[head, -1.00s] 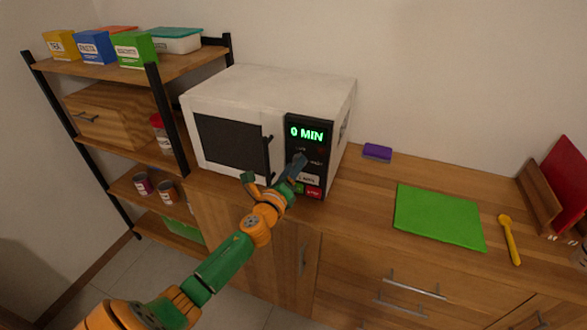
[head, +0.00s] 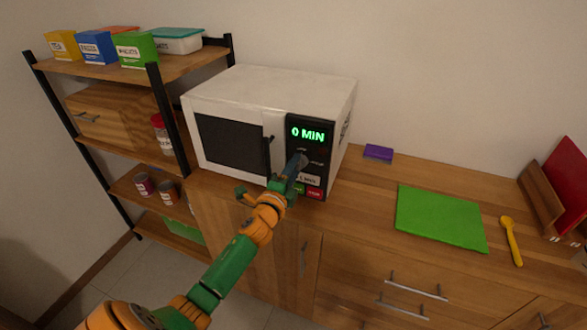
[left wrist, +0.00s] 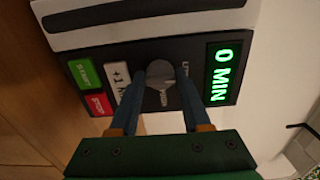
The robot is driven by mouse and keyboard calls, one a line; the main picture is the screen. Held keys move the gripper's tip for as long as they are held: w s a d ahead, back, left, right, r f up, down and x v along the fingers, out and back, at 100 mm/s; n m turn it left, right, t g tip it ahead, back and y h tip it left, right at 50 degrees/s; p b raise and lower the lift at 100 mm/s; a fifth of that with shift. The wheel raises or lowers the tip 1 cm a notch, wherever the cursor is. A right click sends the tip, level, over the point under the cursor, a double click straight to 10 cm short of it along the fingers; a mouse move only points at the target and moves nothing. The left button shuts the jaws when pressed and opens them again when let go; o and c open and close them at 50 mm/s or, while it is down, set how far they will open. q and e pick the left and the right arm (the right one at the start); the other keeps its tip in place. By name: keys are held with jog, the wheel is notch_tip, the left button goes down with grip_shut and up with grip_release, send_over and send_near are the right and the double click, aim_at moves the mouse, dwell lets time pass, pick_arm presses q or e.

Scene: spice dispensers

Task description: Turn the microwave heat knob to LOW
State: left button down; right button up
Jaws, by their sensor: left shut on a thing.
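The white microwave (head: 262,88) stands on the wooden counter, its door closed. Its black control panel shows a green 0 MIN display (head: 308,134), with the round grey heat knob (head: 304,160) below it. My left gripper (head: 297,163) reaches the knob from the front. In the left wrist view, the two blue fingers of my left gripper (left wrist: 161,78) are on either side of the grey knob (left wrist: 161,87), shut on it. Small white labels sit around the knob, partly hidden and too small to read surely. I cannot tell the knob's setting. My right gripper is not in view.
A +1 MIN button (left wrist: 117,78), a green button (left wrist: 87,73) and a red STOP button (left wrist: 98,104) sit close to the fingers. A shelf stands left. A purple sponge (head: 378,153), green mat (head: 440,217) and yellow spoon (head: 511,240) lie on the counter at right.

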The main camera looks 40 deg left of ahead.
pick_arm(q)
jog(key=shift+r+n, duration=0.2)
jog(key=shift+n, duration=0.1)
jog(key=c, duration=0.7)
grip_release()
jog(key=o, duration=0.3)
jog(key=shift+w, duration=0.1)
jog(key=shift+o, duration=0.2)
jog(key=shift+f, duration=0.15)
jog(key=v, duration=0.7)
